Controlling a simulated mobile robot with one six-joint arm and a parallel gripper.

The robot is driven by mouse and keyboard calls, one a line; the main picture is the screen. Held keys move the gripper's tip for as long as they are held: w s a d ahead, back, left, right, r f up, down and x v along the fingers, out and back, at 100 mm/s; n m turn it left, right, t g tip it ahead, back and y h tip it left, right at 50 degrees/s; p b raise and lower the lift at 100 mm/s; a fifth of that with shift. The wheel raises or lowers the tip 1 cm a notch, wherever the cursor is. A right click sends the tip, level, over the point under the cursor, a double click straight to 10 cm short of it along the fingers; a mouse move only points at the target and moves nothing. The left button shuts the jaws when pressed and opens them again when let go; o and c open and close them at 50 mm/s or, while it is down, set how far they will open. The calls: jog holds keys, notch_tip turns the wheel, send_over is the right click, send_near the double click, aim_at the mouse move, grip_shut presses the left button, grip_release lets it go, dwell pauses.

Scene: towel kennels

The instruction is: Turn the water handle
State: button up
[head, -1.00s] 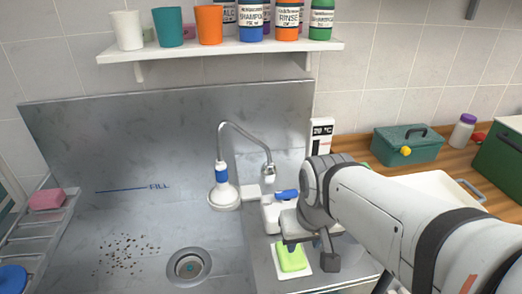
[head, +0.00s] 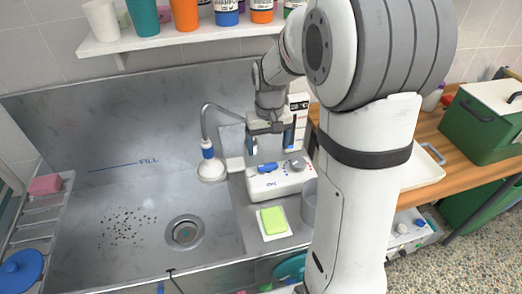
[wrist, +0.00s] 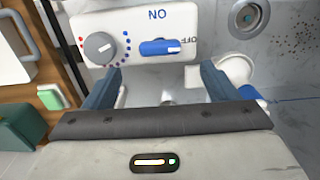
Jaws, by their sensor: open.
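The water handle (head: 267,168) is a blue lever on a white control box (head: 282,184) beside the sink. It lies sideways in the head view. In the wrist view the handle (wrist: 158,47) shows upside down, its white-marked end toward the "OFF" print; "ON" is printed at the box's front side. My gripper (head: 270,145) is above and behind the box, fingers pointing down. In the wrist view my gripper (wrist: 160,80) is open and empty, with its fingers apart and the handle visible beyond the gap. No contact with the handle shows.
A grey round dial (wrist: 100,47) sits beside the handle. The shower hose and head (head: 211,168) stand close left of my gripper. A green sponge (head: 273,220) lies in front of the box. A shelf with cups and bottles (head: 140,45) hangs above. The sink basin is open at left.

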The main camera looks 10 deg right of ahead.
aim_at(268, 164)
notch_tip(268, 164, down, 8)
jog(key=shift+r+p, duration=0.1)
jog(key=shift+p, duration=0.35)
